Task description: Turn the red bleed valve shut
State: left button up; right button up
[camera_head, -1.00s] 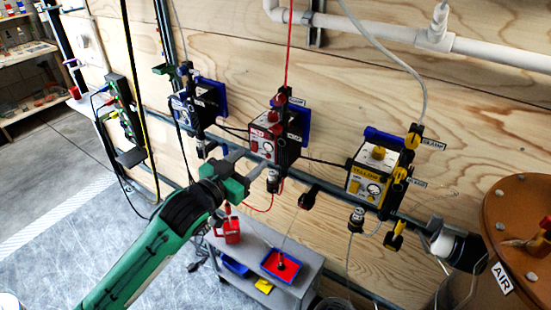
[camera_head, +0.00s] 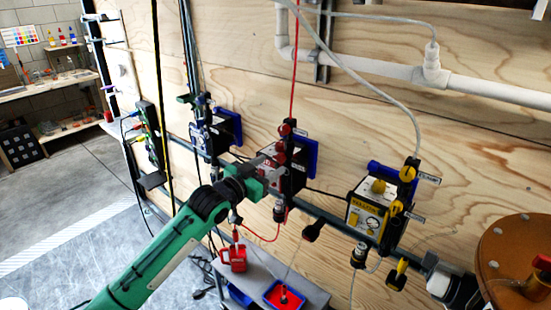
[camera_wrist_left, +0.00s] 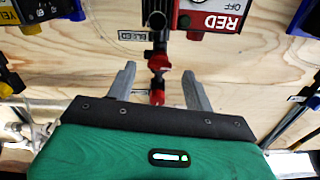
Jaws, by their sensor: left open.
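The red bleed valve (camera_wrist_left: 158,66) has a red handle on a black pipe fitting. In the left wrist view it stands between the spread fingers of my left gripper (camera_wrist_left: 158,82), with a gap on each side. A label reading BLEED (camera_wrist_left: 135,36) is beside it. The red unit (camera_wrist_left: 214,18), marked RED, is above and to the right. In the head view my left gripper (camera_head: 274,155) is open in front of the red unit (camera_head: 267,180), close to the valve (camera_head: 281,148), and partly covers the unit. My right gripper is not in view.
A yellow unit (camera_head: 366,216) is to the right and a blue one (camera_head: 210,136) to the left on the same rail. A red hose (camera_head: 295,70) hangs above the red unit.

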aim_at(277, 161)
pick_arm(q)
jog(key=shift+p+x, duration=0.3)
jog(key=shift+x, duration=1.5)
